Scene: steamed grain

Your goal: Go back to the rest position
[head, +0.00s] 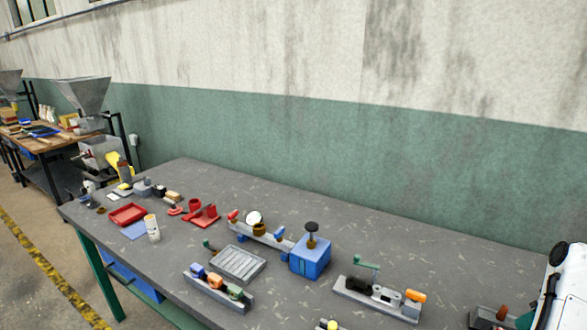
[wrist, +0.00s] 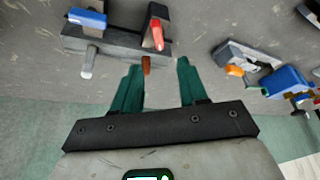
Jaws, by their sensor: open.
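My gripper (wrist: 160,72) shows in the wrist view with its two green fingers spread apart and nothing held between them. A small brown peg (wrist: 146,65) appears right at the left fingertip; I cannot tell whether they touch. It seems to belong to a dark grey fixture (wrist: 112,42) with a blue handle (wrist: 87,17) and a red handle (wrist: 157,34). In the head view, a white and black part of my arm shows at the right edge, and the gripper's fingers are not visible there.
The grey workbench (head: 350,218) carries a blue box (head: 310,259) with a black knob, a grey ribbed tray (head: 238,263), a red tray (head: 128,214) and several small fixtures. A grey fixture (head: 382,298) stands front right. The bench's back right is bare, below the green wall (head: 400,170).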

